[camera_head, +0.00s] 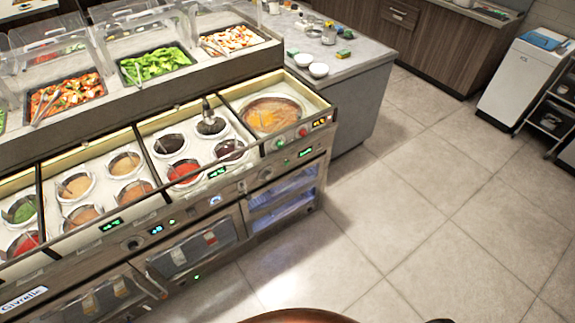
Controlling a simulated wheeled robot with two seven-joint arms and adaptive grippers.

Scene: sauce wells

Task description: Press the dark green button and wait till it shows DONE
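A dark green button (279,143) sits on the front panel of the sauce station, below the large soup well at the right end. A red button (303,132) is to its right. A small display with orange characters (320,121) is further right; its text is too small to read. Neither gripper shows in the head view, and nothing touches the buttons.
The sauce station's round wells hold red, brown, dark and green sauces; the large well (271,114) holds orange-brown food. Food trays stand behind under clear guards. A grey counter (350,60) with white bowls (318,70) adjoins. The tiled floor (420,210) is clear.

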